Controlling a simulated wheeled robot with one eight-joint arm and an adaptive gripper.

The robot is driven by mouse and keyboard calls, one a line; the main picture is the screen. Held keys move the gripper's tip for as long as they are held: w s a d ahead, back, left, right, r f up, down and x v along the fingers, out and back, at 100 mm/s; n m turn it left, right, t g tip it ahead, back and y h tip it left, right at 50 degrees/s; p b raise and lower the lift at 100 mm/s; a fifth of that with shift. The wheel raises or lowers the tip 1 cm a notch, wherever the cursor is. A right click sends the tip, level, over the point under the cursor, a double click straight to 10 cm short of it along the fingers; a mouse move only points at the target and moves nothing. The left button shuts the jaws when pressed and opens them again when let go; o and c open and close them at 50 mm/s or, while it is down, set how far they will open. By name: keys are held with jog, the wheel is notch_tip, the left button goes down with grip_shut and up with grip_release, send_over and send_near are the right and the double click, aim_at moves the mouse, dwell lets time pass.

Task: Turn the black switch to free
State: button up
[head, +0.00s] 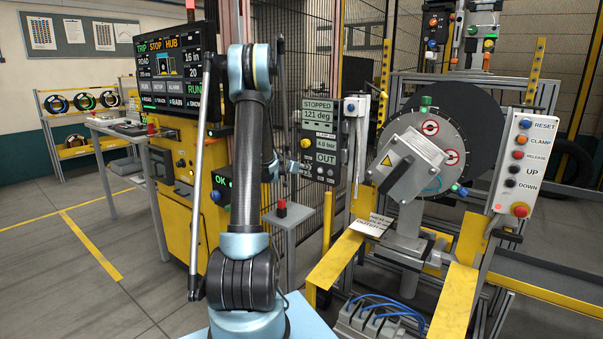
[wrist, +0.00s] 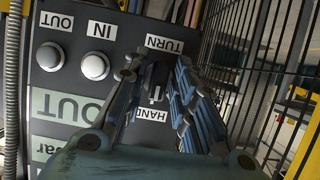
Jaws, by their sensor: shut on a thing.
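The black switch (wrist: 158,76) is on a dark control panel in the wrist view, between the "TURN" label (wrist: 164,44) and the "HAND" label (wrist: 152,115). My gripper (wrist: 156,72) has its blue-grey fingers on both sides of the switch and is shut on it. The fingers partly cover it, so its exact pointing direction is hard to tell. No "free" label is readable. In the head view, my gripper (head: 291,168) is at the lower left of the panel (head: 320,135), and I cannot make out the switch there.
Two round white buttons (wrist: 95,66) sit left of the switch under "IN" and "OUT" labels. A black mesh fence (wrist: 255,60) stands close on the right. The panel's screen reads "STOPPED", "121 deg" and "OUT". A grey pedestal with a red button (head: 282,209) stands below my gripper.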

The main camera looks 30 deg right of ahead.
jog(key=shift+w+d, duration=0.1)
jog(key=shift+d, duration=0.05)
jog(key=o, duration=0.8)
jog(key=v, duration=1.2)
jog(key=shift+f, duration=0.15)
